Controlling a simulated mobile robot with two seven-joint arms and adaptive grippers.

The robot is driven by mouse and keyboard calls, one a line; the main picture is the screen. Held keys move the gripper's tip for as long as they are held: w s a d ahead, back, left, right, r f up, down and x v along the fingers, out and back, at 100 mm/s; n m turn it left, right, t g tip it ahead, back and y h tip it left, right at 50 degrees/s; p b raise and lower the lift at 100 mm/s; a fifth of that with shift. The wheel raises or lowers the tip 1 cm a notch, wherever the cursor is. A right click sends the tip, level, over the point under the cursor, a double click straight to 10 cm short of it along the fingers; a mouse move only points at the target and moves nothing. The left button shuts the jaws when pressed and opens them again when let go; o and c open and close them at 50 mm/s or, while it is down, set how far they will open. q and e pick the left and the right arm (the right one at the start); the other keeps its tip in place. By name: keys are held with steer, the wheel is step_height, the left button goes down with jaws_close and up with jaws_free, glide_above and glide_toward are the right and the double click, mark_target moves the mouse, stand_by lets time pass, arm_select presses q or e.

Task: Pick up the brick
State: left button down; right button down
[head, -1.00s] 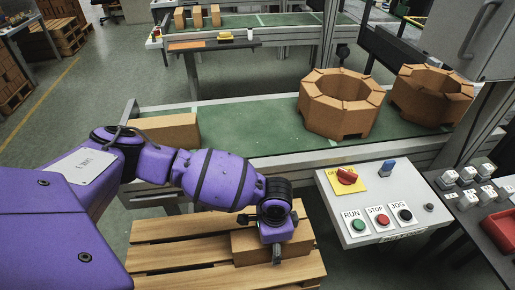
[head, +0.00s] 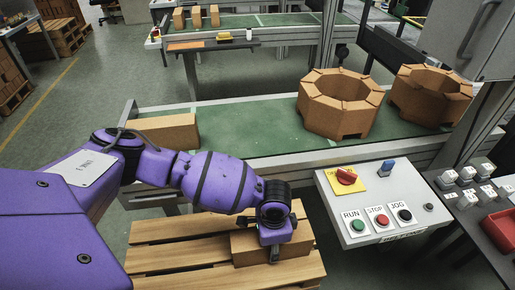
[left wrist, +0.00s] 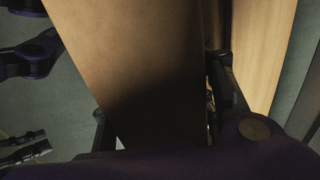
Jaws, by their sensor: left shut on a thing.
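A tan brick (head: 243,248) lies on the slatted wooden pallet (head: 180,256) at the bottom of the head view. My left gripper (head: 275,253) reaches down over the brick, with its fingers at the brick's sides. In the left wrist view the brick (left wrist: 130,50) fills the middle, between the two dark fingers (left wrist: 160,115), and the gripper is shut on it. The brick's lower part is in dark shadow there. I cannot tell whether it touches the pallet. My right gripper is not in view.
Behind the pallet runs a green conveyor (head: 240,133) with a brick (head: 163,133) and two octagonal brick rings (head: 340,118) (head: 430,105). A control panel (head: 372,222) with buttons stands close to the right of the pallet. A red bin (head: 502,228) is at the far right.

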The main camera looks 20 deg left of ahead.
arm_select(q)
steer(key=shift+w+d+r, duration=0.1)
steer(key=shift+w+r, duration=0.1)
steer(key=shift+r, duration=0.1)
